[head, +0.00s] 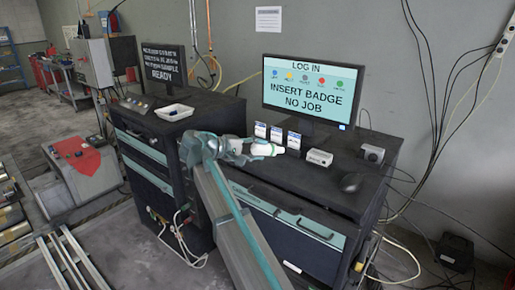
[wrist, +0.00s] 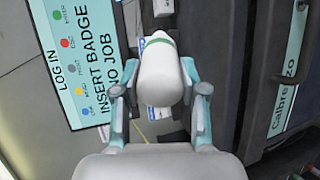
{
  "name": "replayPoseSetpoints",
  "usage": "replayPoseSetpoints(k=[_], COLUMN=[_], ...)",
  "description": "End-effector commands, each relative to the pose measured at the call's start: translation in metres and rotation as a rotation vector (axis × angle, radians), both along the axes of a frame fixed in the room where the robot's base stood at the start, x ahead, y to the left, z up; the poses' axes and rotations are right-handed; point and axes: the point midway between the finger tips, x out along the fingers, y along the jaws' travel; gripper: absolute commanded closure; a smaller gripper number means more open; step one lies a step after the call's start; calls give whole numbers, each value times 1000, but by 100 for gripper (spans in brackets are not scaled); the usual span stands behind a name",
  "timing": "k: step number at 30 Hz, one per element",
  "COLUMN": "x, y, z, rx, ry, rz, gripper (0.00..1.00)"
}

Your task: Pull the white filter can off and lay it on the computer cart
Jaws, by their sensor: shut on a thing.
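The white filter can (head: 267,149) with a green band is in my gripper (head: 250,151). In the wrist view the can (wrist: 160,78) lies between the two fingers of my gripper (wrist: 158,92), its banded end pointing away from the palm. The computer cart (head: 325,187) is the dark cabinet with teal drawers at the right. The can appears over the left part of the cart's top, in front of the badge cards; its height above the top is hard to tell.
A monitor (head: 313,89) reading "INSERT BADGE NO JOB" stands at the cart's back. Badge cards (head: 276,134), a small white box (head: 319,157) and a black mouse (head: 351,182) are on top. A white tray (head: 174,112) sits on the left cabinet. The cart's front strip looks clear.

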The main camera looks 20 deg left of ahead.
Motion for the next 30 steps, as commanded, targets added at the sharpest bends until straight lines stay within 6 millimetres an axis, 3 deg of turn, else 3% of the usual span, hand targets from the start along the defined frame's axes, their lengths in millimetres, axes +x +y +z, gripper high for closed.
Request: replayPoseSetpoints(k=[30], x=[66], y=[-17], z=[-37], rx=[-1], ry=[-2], rz=[0], gripper=[100])
